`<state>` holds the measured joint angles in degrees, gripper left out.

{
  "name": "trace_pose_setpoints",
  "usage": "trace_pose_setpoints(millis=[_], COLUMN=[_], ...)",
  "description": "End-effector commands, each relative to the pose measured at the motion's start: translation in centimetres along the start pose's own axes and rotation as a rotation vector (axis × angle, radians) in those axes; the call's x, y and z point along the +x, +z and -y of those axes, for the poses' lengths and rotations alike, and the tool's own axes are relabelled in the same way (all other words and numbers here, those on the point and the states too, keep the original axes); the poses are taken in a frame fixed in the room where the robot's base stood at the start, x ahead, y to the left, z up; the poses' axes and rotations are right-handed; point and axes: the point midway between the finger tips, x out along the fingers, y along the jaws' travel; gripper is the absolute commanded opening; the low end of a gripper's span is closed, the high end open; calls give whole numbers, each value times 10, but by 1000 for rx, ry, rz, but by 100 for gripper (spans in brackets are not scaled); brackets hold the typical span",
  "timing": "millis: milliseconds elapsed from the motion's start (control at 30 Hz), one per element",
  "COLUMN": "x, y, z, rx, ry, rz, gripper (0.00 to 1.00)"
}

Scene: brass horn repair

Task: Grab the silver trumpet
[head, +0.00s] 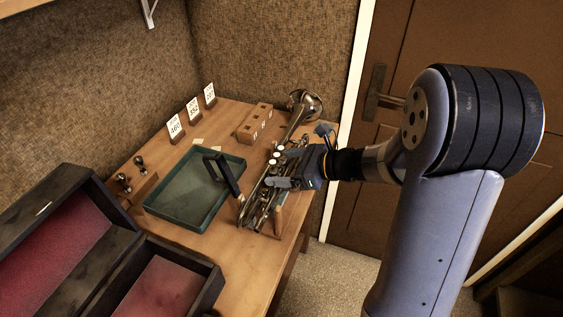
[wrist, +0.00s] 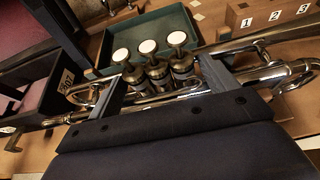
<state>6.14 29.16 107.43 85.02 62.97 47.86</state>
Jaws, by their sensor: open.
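The silver trumpet (head: 292,127) lies along the right side of the wooden bench, its bell at the far end. It looks brownish-silver, with three white-topped valves. My gripper (head: 279,168) is at its middle, reaching in from the right. In the wrist view, the gripper's two open fingers (wrist: 163,84) stand on either side of the trumpet's valve group (wrist: 155,68). I cannot tell whether the fingers touch the metal. The gripper body hides part of the trumpet's near side.
An open red-lined case (head: 205,281) is at front left. A numbered wooden block (head: 245,132) and white number cards (head: 193,108) stand behind. A door is at right.

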Motion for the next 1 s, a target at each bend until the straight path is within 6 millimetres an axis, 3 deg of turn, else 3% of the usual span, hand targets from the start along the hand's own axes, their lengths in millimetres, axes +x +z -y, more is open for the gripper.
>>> trace_pose_setpoints(millis=[233, 800, 1000], x=[1, 1, 1], y=[0, 0, 2], z=[0, 0, 1], rx=[0, 0, -3], ry=[-1, -1, -2], rz=[0, 1, 4], gripper=[80, 33, 32])
